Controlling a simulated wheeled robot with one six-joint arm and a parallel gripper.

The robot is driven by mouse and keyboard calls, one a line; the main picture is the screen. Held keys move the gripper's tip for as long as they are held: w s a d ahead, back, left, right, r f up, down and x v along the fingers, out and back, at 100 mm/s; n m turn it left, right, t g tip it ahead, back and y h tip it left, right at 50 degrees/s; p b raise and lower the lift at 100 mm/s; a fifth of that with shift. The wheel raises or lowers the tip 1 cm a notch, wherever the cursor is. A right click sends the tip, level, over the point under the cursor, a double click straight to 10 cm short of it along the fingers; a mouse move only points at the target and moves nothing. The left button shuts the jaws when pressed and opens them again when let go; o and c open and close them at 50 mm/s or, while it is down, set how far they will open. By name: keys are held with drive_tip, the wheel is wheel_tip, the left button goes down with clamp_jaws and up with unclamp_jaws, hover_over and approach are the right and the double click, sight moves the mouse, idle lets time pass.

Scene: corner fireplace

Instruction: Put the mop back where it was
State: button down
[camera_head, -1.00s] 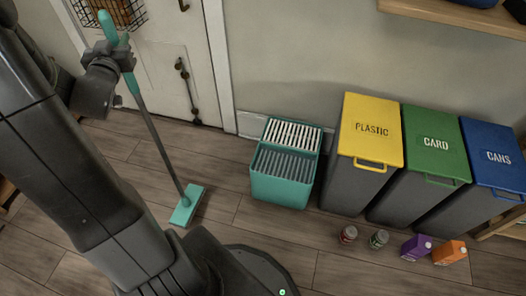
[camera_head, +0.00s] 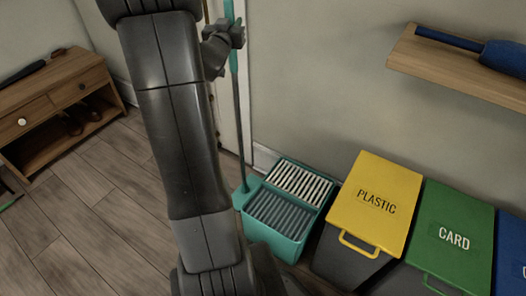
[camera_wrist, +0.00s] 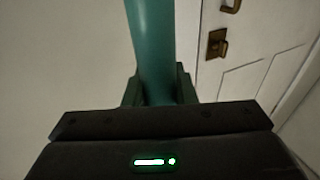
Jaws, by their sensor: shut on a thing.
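The mop (camera_head: 240,125) has a teal handle, a thin grey pole and a teal head. It stands nearly upright in the head view. My gripper (camera_head: 236,38) is shut on the teal upper handle, which also fills the top middle of the wrist view (camera_wrist: 152,45) between the fingers (camera_wrist: 158,90). The mop head (camera_head: 246,190) shows at the left edge of the teal bucket (camera_head: 280,240), overlapping it in the picture. I cannot tell whether they touch or whether the head is off the floor. My arm hides part of the floor left of the mop.
The yellow plastic bin (camera_head: 375,195), green card bin (camera_head: 452,240) and a blue bin (camera_head: 510,255) stand right of the bucket. A wall shelf (camera_head: 450,65) juts out above. A white door (camera_wrist: 245,65) is behind the mop. A wooden bench (camera_head: 60,100) stands left; floor before it is mostly clear.

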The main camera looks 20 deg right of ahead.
wheel_tip(320, 180, down, 10)
drive_tip(key=d+b, duration=0.1)
drive_tip(key=b, duration=0.1)
drive_tip(key=shift+b, duration=0.35)
drive_tip(key=shift+d+r, duration=0.1)
drive_tip(key=c, duration=1.2)
unclamp_jaws()
drive_tip(key=v, duration=1.2)
drive_tip(key=shift+w, duration=0.15)
